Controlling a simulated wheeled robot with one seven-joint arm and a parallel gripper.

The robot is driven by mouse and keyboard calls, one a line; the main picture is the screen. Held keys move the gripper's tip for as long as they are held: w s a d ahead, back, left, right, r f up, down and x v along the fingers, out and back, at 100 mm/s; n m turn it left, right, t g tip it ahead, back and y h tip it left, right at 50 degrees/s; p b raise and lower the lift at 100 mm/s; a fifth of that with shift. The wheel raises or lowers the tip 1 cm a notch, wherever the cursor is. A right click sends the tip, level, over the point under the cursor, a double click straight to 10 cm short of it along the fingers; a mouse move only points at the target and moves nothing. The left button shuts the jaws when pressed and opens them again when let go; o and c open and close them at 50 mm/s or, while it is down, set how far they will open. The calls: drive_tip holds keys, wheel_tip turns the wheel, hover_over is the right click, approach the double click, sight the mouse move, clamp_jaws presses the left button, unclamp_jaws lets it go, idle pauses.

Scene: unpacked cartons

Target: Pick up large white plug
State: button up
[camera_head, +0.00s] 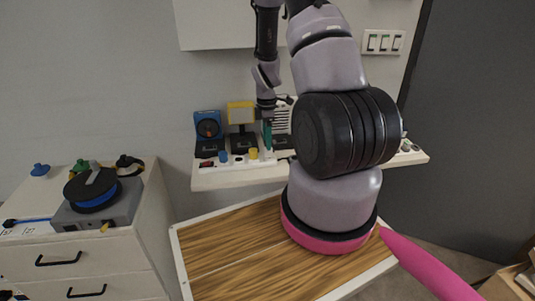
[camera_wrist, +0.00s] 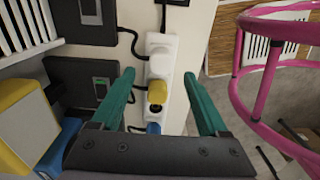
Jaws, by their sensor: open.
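A white power strip (camera_wrist: 176,112) runs along the shelf, and it also shows in the head view (camera_head: 208,163). The large white plug (camera_wrist: 161,62) appears to sit in its upper part in the wrist view, white against white. I cannot make it out in the head view. A yellow plug (camera_wrist: 157,91) and a blue plug (camera_wrist: 153,128) stand in the same strip. My gripper (camera_wrist: 160,73) is open, its two green fingers on either side of the strip. The white plug lies between and slightly beyond the fingertips, with no contact visible. In the head view my gripper (camera_head: 267,133) is over the shelf.
Black devices (camera_wrist: 88,75) with cables stand left of the strip in the wrist view. A yellow device (camera_head: 241,113) and a blue device (camera_head: 208,125) stand behind it. A pink frame (camera_wrist: 238,95) is at right. A drawer cabinet (camera_head: 120,235) stands at left.

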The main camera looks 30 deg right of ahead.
sight(268, 153)
drive_tip(key=f, duration=0.5)
drive_tip(key=shift+s+d, duration=0.1)
drive_tip(key=shift+d, duration=0.1)
clamp_jaws()
